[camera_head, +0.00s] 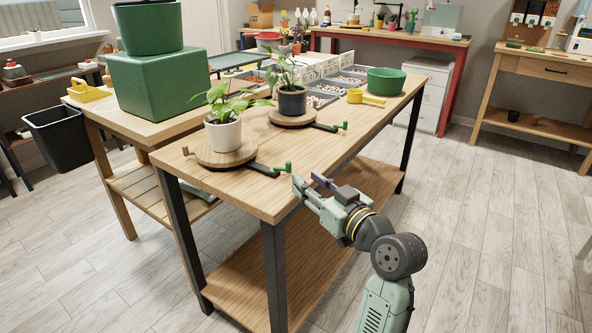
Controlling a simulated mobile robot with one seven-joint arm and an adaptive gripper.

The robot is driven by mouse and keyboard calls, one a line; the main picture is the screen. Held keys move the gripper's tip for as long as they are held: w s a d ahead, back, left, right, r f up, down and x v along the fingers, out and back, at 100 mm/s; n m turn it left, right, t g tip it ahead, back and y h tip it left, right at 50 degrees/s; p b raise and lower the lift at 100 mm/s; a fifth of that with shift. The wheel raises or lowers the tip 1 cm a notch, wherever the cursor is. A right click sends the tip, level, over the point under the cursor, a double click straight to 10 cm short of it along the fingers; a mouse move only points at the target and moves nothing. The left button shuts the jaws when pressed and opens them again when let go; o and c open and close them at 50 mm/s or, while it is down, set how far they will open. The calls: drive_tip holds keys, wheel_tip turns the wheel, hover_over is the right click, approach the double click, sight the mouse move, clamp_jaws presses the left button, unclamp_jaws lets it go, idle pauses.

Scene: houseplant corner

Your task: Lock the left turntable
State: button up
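The left turntable (205,157) is a round wooden disc on the table, bearing a white pot (223,134) with a leafy plant. A dark bar with a green-knobbed lever (285,167) sticks out at its right side, and a small brown knob (186,151) shows at its left. A second turntable (275,119) farther back bears a dark pot (292,103) and has a similar green-knobbed lever (343,126). My gripper (309,181) is open and empty, just right of and in front of the left turntable's lever, near the table's front edge. I see no clear contact.
The wooden table (262,199) has dark metal legs and a lower shelf. A large green planter (158,85) stands at left. The floor on the right is clear.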

sight(290, 167)
drive_tip(key=x, duration=0.6)
drive_tip(key=shift+w+a+p, duration=0.15)
drive_tip(key=shift+w+p, duration=0.1)
drive_tip(key=shift+p, duration=0.15)
clamp_jaws()
